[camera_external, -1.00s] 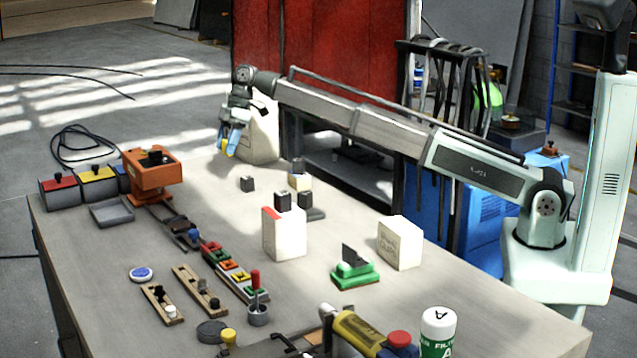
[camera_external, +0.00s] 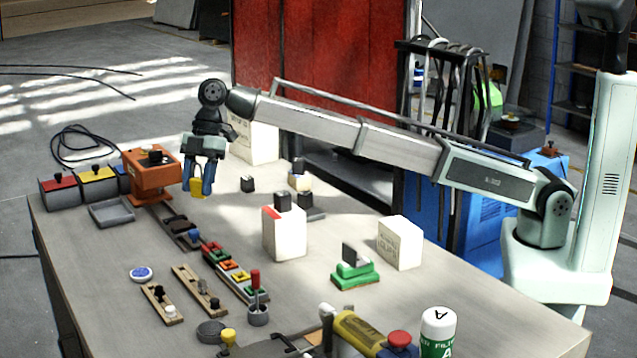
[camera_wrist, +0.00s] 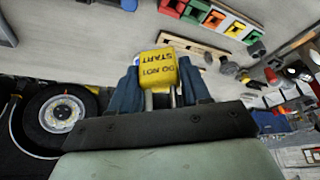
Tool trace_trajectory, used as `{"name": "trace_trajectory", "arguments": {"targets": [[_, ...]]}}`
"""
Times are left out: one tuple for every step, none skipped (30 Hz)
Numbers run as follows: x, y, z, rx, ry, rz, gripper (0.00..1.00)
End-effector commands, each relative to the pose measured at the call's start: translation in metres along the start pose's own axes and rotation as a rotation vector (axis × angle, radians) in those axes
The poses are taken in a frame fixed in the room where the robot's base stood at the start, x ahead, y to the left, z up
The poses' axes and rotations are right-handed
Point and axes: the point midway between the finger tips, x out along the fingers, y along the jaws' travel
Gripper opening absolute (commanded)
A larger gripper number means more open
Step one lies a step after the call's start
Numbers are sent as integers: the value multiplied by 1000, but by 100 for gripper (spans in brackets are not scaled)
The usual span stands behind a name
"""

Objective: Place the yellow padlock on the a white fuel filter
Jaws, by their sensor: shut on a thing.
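The yellow padlock (camera_external: 197,188) is held between the blue fingers of my gripper (camera_external: 202,182). It hangs above the far left part of the table, beside the orange device. In the wrist view the padlock (camera_wrist: 158,66) shows upside-down "DO NOT START" lettering, with its shackle between the fingers of my gripper (camera_wrist: 160,88). The white fuel filter (camera_external: 438,326), with a green label and an "A" on top, stands upright at the near right of the table, far from my gripper. Its lower part is cut off by the picture's edge.
The orange device (camera_external: 152,172) stands just left of my gripper. White boxes (camera_external: 284,234) (camera_external: 400,242) and a green block (camera_external: 355,274) stand between it and the filter. A yellow cylinder (camera_external: 358,334) and a red-topped item (camera_external: 399,340) lie close left of the filter.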

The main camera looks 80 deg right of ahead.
Motion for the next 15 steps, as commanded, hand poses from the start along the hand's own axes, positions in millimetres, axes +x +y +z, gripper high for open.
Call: {"name": "trace_trajectory", "arguments": {"targets": [[4,-16,-19,-25,0,-10,15],[6,-25,-28,-38,1,-15,15],[9,-36,-40,-55,1,-22,15],[11,-45,-49,-68,1,-27,15],[12,-54,-58,-81,1,-32,15],[15,-66,-69,-97,1,-39,15],[16,-76,-78,-110,1,-45,15],[18,-85,-86,-123,1,-50,15],[20,-98,-97,-140,0,-57,15],[22,-107,-104,-153,0,-63,15],[23,-117,-112,-166,0,-68,15],[25,-130,-122,-182,0,-75,15],[27,-140,-130,-195,0,-81,15],[28,-150,-137,-208,0,-86,15],[30,-164,-147,-225,1,-93,15]]}}
